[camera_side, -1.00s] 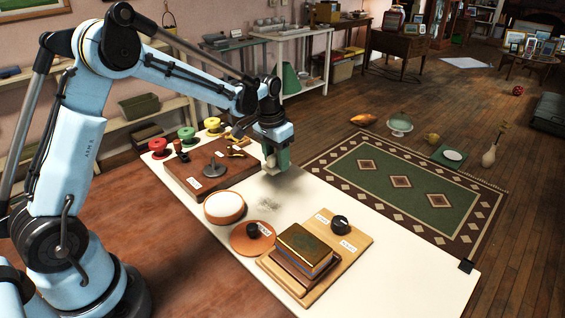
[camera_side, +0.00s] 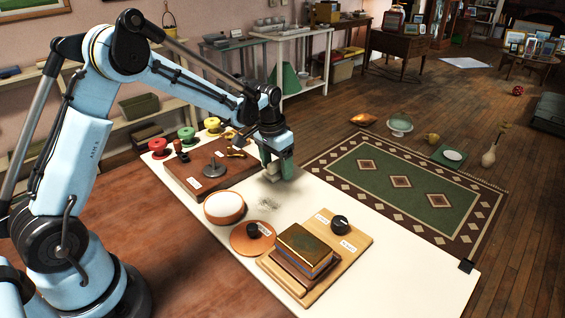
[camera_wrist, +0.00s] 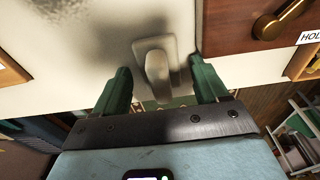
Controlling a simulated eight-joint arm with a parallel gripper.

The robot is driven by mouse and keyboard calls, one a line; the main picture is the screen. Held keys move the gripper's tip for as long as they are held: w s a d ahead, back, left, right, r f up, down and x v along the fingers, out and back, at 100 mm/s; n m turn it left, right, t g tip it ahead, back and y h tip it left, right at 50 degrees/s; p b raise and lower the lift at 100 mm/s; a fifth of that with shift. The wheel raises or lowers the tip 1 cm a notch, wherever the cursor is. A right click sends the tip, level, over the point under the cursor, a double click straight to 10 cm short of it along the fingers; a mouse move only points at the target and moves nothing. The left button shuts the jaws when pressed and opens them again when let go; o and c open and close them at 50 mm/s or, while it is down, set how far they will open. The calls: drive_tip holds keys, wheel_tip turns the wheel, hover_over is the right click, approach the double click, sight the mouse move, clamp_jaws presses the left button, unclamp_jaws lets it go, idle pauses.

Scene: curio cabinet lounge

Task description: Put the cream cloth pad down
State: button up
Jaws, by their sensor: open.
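The cream cloth pad (camera_wrist: 157,68) shows in the wrist view as a pale piece with a raised middle, lying on the white tabletop. In the side view the pad (camera_side: 273,172) is a small pale shape, partly hidden by the fingers. My gripper (camera_wrist: 158,88) has its two green fingers spread wide, one on each side of the pad, with gaps between. In the side view my gripper (camera_side: 278,174) is low over the white table, behind the white-filled bowl. The exact finger height above the table is hard to tell.
A brown board (camera_side: 190,184) with a metal post lies left of the gripper. The white tabletop right of the gripper is clear.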

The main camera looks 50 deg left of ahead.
sight(272, 163)
wheel_tip(272, 163, up, 12)
drive_tip(key=s, duration=0.1)
drive_tip(key=s+d+t, duration=0.3)
drive_tip(key=s, duration=0.6)
drive_tip(key=s+d+t, duration=0.2)
drive_tip(key=s+d, duration=0.2)
drive_tip(key=s, duration=0.4)
drive_tip(key=shift+s+d+t, duration=0.25)
drive_tip(key=shift+s+t, duration=0.1)
drive_tip(key=shift+t, duration=0.05)
drive_tip(key=shift+o, duration=0.5)
